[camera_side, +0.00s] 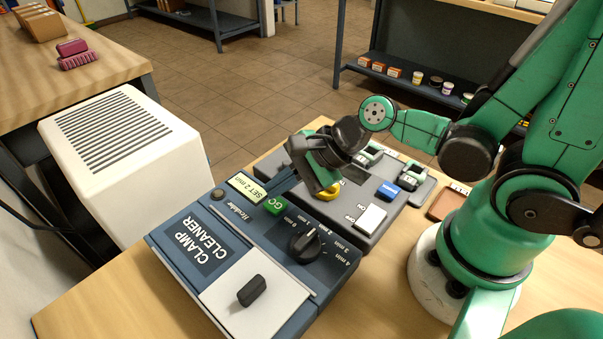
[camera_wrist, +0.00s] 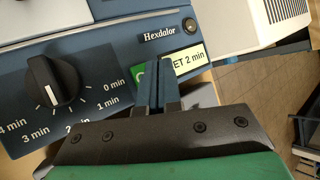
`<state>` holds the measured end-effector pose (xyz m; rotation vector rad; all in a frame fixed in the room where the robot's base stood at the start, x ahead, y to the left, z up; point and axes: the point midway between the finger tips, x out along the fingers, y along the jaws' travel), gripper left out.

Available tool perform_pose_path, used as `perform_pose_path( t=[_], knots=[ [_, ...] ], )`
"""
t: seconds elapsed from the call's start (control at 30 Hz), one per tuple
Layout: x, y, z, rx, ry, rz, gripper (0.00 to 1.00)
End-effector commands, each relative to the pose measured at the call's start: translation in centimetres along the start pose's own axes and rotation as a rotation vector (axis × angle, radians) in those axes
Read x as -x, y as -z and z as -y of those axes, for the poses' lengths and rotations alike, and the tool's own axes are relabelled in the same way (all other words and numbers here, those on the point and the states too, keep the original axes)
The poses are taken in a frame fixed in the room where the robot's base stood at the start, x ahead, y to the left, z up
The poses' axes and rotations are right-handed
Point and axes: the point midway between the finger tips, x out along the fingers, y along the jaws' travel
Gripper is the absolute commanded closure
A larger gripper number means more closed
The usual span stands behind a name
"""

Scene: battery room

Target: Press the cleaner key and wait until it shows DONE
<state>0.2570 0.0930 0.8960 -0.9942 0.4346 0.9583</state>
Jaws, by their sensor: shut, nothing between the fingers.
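The blue clamp cleaner (camera_side: 160,236) stands on the wooden bench. Its green GO key (camera_side: 274,206) is beside a pale display (camera_side: 246,186) that reads "SET 2 min". In the wrist view, the green key (camera_wrist: 138,77) is partly hidden by my fingers, and the display (camera_wrist: 188,58) is partly covered too. My gripper (camera_side: 276,192) is shut and empty, with its fingertips close to the key; I cannot tell whether they touch it. The closed fingers also show in the wrist view (camera_wrist: 157,72). The black dial (camera_side: 304,243) has minute marks from 0 to 4.
A grey device (camera_side: 374,190) with white and blue switches and a yellow part stands right behind the cleaner. The cleaner's pale lid (camera_side: 275,310) has a black handle. A white vented box (camera_side: 180,150) stands at the left. Shelves (camera_side: 440,90) with small boxes stand behind.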

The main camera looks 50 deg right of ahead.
Motion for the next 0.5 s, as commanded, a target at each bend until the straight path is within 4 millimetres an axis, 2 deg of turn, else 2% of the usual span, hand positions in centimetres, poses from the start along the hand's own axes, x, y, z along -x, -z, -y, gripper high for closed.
perform_pose_path(
  t=[0.17,0.5],
  knots=[
    [0.2,-0.1,0.1,0.0,0.0,0.0,1.0],
    [2.1,-1.5,1.5,0.0,0.0,0.0,1.0]
  ],
)
